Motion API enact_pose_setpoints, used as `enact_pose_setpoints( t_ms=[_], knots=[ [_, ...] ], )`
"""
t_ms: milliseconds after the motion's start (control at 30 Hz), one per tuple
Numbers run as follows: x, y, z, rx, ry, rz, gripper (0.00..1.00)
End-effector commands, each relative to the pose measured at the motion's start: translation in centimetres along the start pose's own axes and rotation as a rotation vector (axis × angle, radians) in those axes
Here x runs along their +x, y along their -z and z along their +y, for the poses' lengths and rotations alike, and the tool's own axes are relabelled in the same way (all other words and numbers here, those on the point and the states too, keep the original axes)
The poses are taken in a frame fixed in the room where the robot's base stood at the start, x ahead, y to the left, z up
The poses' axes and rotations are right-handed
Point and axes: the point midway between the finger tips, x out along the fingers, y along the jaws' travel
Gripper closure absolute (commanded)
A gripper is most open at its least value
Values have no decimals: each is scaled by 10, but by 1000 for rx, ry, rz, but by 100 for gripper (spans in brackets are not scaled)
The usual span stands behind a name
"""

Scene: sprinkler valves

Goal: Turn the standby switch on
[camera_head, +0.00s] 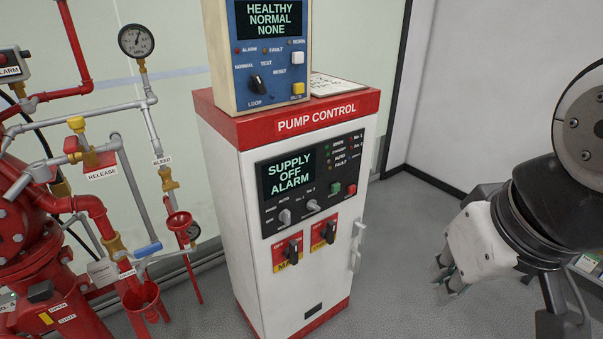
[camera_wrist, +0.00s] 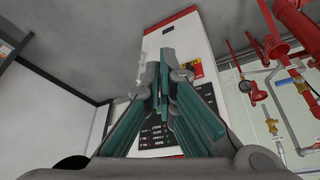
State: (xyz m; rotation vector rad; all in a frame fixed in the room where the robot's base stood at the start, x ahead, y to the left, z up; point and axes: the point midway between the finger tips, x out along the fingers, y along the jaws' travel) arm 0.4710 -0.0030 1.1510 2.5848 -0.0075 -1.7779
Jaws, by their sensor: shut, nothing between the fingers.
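The white pump control cabinet (camera_head: 240,210) stands at the middle, with two black rotary switches low on its front. The right one, on a red plate, I take as the standby switch (camera_head: 329,232); its label is too small to read. The left switch (camera_head: 292,250) has a yellow label starting "MA". Both handles look roughly upright, slightly tilted. My gripper (camera_head: 444,281) is right of the cabinet, shut and empty, apart from the switches. In the wrist view, which looks upside down, my fingers (camera_wrist: 165,68) cover part of the cabinet front; one red-and-yellow switch plate (camera_wrist: 196,68) shows beside them.
A white door handle (camera_head: 356,246) sticks out at the cabinet's right edge. A blue alarm panel (camera_head: 268,55) sits on the cabinet. Red valves and pipes (camera_head: 50,240) crowd the left. The floor (camera_head: 400,250) between the cabinet and my gripper is clear.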

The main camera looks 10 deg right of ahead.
Motion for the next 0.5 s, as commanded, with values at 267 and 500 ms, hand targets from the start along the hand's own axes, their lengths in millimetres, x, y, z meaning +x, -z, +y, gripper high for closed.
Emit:
enact_pose_setpoints(
  t_ms=[267, 500],
  knots=[
    [6, 1, -2, 25, 6, -14, 100],
    [72, 18, -26, 376, 95, -195, 100]
  ],
)
